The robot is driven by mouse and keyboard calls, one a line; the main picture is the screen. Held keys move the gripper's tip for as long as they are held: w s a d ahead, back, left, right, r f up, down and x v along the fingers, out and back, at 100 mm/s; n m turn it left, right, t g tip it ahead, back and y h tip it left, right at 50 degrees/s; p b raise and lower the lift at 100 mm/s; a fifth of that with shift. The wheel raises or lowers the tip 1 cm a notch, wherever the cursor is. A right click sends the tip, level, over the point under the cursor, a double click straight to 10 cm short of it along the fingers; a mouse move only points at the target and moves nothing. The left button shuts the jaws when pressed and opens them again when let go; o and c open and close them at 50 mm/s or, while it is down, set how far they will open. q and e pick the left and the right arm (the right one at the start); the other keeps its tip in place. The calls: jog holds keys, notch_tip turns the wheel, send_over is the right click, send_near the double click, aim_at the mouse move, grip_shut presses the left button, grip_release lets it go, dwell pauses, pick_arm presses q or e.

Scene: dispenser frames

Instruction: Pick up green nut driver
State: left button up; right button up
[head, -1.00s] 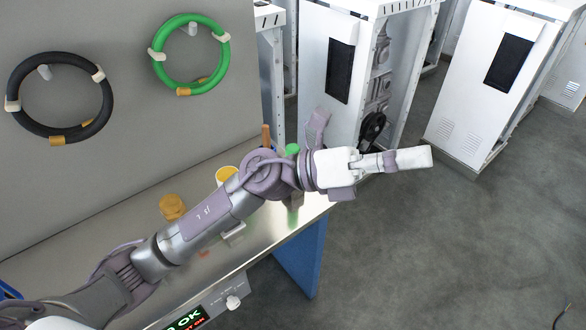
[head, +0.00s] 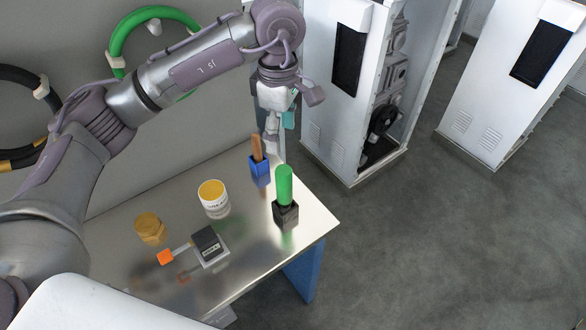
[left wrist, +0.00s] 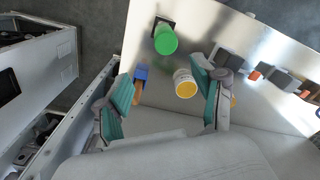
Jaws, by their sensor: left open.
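The green nut driver (head: 284,184) stands upright, green handle up, in a small black holder (head: 286,213) near the table's right edge. In the left wrist view its green handle (left wrist: 166,42) shows end-on at the top, with the black holder (left wrist: 163,22) behind it. My left gripper (head: 278,128) points down behind the nut driver in the head view, apart from it and above the blue holder. In the left wrist view my left gripper (left wrist: 160,82) has its teal fingers spread, with nothing between them held. My right gripper is not in view.
On the metal table (head: 245,270) are a brown-handled tool (head: 257,147) in a blue holder (head: 260,167), a yellow-topped white tub (head: 213,198), a yellow container (head: 149,228) and a black-and-grey block (head: 210,245) beside an orange-ended piece (head: 166,257). White cabinets (head: 345,90) stand behind right.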

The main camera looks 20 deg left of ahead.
aim_at(282, 171)
pick_arm(q)
jog(key=shift+s+f, duration=0.2)
jog(key=shift+f, duration=0.15)
jog(key=shift+s+f+p, duration=0.6)
jog(key=shift+s+f, duration=0.5)
jog(key=shift+f, duration=0.15)
notch_tip(282, 171, down, 3)
jog(key=shift+r, duration=0.1)
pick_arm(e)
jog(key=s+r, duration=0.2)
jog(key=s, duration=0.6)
pick_arm(q)
jog(key=f, duration=0.1)
jog(key=f+p, duration=0.1)
jog(key=w+f+p, duration=0.1)
jog(key=shift+d, duration=0.25)
notch_tip(282, 171, down, 3)
jog(key=shift+d+r+p, duration=0.1)
jog(key=shift+r+p, duration=0.1)
jog(key=shift+p, duration=0.3)
jog(key=shift+w+f, duration=0.15)
jog(key=shift+f, duration=0.45)
jog(key=c, duration=0.5)
grip_shut()
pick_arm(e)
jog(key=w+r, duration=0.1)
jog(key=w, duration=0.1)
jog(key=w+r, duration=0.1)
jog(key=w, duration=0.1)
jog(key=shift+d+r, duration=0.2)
